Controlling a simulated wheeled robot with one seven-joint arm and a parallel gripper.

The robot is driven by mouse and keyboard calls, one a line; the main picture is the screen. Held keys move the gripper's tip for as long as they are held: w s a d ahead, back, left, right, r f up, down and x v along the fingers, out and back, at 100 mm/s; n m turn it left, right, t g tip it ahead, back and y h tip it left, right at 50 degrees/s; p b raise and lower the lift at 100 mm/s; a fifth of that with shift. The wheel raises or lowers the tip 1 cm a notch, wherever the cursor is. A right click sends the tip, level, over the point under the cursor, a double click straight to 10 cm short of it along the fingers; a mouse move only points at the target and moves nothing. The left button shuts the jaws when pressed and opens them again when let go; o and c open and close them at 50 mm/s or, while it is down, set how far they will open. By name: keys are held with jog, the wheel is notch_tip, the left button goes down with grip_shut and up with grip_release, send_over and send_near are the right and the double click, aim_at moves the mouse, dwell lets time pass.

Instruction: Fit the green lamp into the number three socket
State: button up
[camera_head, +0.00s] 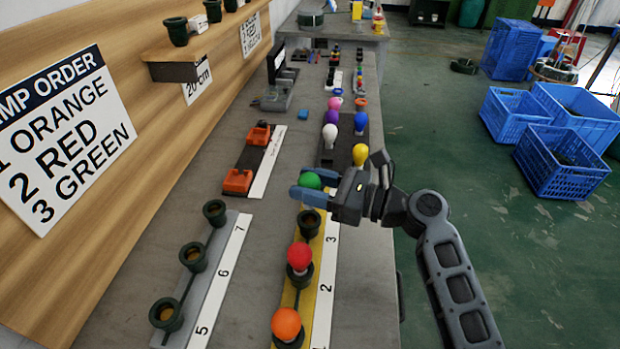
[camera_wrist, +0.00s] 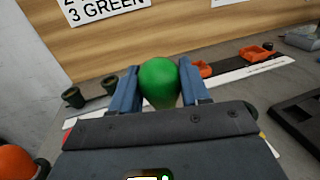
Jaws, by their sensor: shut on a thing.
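My gripper (camera_head: 312,188) is shut on the green lamp (camera_head: 310,181). In the wrist view the green lamp (camera_wrist: 158,82) stands upright between the two blue fingers. The number three socket (camera_head: 308,224) is a dark cup on the yellow strip, just below the lamp in the head view. The lower finger hides the lamp's base and part of the socket's rim, so I cannot tell whether they touch. The red lamp (camera_head: 300,257) sits in socket two and the orange lamp (camera_head: 286,324) in socket one.
A grey strip with empty sockets (camera_head: 193,257) numbered five to seven lies to the left. A dark tray (camera_head: 340,150) with yellow, white and purple lamps is beyond my gripper. Orange parts (camera_head: 238,181) sit on another strip. The wooden board bears a lamp order sign (camera_head: 62,140).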

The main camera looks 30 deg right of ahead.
jog(key=shift+f+b, duration=0.5)
jog(key=shift+f, duration=0.7)
jog(key=shift+p, duration=1.1)
dwell(0.9)
jog(key=shift+f+b, duration=0.75)
jog(key=shift+f, duration=0.5)
jog(key=o, duration=1.1)
jog(key=v, duration=0.7)
jog(key=shift+s+d, duration=0.25)
jog(key=shift+s, duration=0.05)
